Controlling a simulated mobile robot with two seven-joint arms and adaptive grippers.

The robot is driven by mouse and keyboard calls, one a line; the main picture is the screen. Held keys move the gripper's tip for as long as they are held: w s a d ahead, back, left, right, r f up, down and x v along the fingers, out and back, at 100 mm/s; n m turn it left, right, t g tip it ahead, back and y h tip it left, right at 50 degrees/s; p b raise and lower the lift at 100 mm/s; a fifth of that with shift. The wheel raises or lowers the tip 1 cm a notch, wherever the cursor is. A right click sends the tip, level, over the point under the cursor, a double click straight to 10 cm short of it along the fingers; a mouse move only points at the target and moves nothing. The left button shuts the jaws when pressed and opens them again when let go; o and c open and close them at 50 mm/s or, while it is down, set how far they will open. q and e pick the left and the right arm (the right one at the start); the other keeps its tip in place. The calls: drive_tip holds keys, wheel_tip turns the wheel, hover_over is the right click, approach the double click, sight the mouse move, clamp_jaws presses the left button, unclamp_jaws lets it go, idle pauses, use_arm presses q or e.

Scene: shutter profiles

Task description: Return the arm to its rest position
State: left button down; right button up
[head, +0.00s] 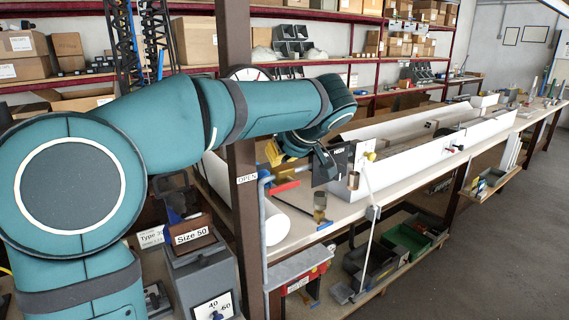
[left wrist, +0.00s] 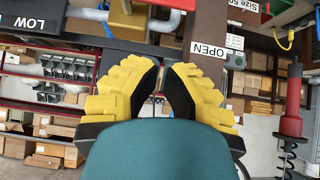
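My left arm (head: 155,120) comes in from the left in the head view and reaches across to the right, past a brown post. My left gripper (head: 290,155) is at its end, beside the post and over the near end of the long bench, partly hidden by the wrist. In the left wrist view the two yellow and black fingers (left wrist: 161,68) stand with a narrow gap between their tips. I see nothing held between them. The dark post shows behind the tips. Whether the fingers touch it I cannot tell. My right gripper is in neither view.
The brown post (head: 235,50) carries an "OPEN" label (head: 247,178). A grey machine (head: 200,275) with a "Size 50" sign (head: 192,233) stands below my arm. A red-handled lever (head: 283,188) is close to the gripper. White profiles (head: 420,150) lie along the bench. The floor (head: 500,240) at right is clear.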

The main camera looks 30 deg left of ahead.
use_arm(q)
drive_tip(key=v, duration=0.8)
drive_tip(key=shift+d+r+p, duration=0.15)
drive_tip(key=shift+d+p, duration=0.1)
drive_tip(key=shift+p, duration=0.1)
drive_tip(key=w+d+f+m+g+h, duration=0.1)
drive_tip(key=d+f+m+h, duration=0.25)
drive_tip(key=f, duration=0.75)
drive_tip(key=w+d+f+m+h, duration=0.1)
drive_tip(key=d+f+m+h, duration=0.3)
drive_tip(key=f, duration=0.8)
drive_tip(key=w+d+f+m+g, duration=0.1)
drive_tip(key=d+f+m, duration=0.2)
drive_tip(key=d+f, duration=0.55)
drive_tip(key=s+d+f+h, duration=0.1)
drive_tip(key=s+f+h, duration=0.1)
drive_tip(key=s+f, duration=0.7)
drive_tip(key=s+d+f+m+h, duration=0.1)
drive_tip(key=s+f+h, duration=0.1)
drive_tip(key=s+f, duration=0.7)
wheel_tip(320, 180, down, 8)
drive_tip(key=shift+h, duration=0.25)
